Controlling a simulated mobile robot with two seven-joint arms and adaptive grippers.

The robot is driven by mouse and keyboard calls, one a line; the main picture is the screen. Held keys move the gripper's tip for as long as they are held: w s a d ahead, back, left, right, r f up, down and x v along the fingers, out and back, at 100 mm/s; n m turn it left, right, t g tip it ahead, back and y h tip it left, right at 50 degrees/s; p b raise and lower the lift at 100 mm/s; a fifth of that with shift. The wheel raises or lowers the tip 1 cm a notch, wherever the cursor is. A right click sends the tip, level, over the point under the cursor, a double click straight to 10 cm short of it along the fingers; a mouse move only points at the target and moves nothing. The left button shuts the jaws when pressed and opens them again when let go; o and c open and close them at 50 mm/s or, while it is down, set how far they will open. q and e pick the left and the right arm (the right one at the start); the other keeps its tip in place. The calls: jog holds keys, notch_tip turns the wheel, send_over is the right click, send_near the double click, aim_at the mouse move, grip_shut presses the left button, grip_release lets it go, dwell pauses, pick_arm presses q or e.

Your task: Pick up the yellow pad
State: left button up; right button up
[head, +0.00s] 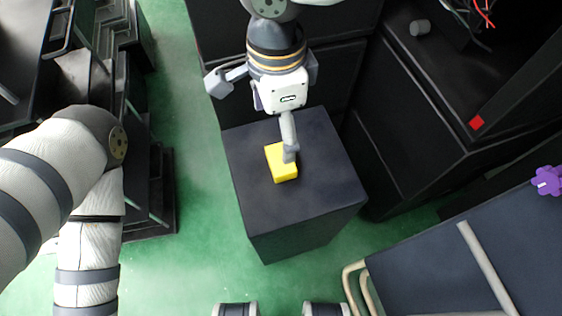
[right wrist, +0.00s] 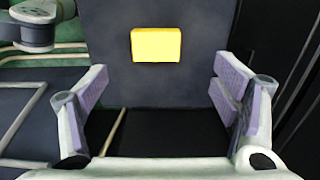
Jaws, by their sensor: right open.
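The yellow pad (head: 282,163) is a small block on top of a dark box-shaped stand (head: 310,190). The pad also shows whole in the right wrist view (right wrist: 156,44), beyond the fingertips and roughly centred between them. My right gripper (head: 253,121) comes in from the top of the head view, its fingers spread wide. One finger overlaps the pad's right edge in the head view. The right wrist view shows the open, empty fingers (right wrist: 162,85) with nothing between them. My left arm (head: 90,235) is at the left; its gripper is out of frame.
Black cabinets stand behind and right of the stand; one carries a red square (head: 477,122) and a grey knob (head: 420,27). Dark shelving (head: 140,150) is at left. Green floor (head: 190,215) is clear between.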

send_over(279, 157)
notch_tip(279, 157, down, 4)
jog(key=shift+f+b, duration=0.25)
jog(key=shift+b, duration=0.2)
jog(key=f+b, duration=0.1)
jog(key=f, duration=0.4)
jog(key=shift+s+d+b, duration=0.15)
jog(key=shift+d+b, duration=0.05)
jog(key=shift+b, duration=0.2)
jog(key=c, duration=1.2)
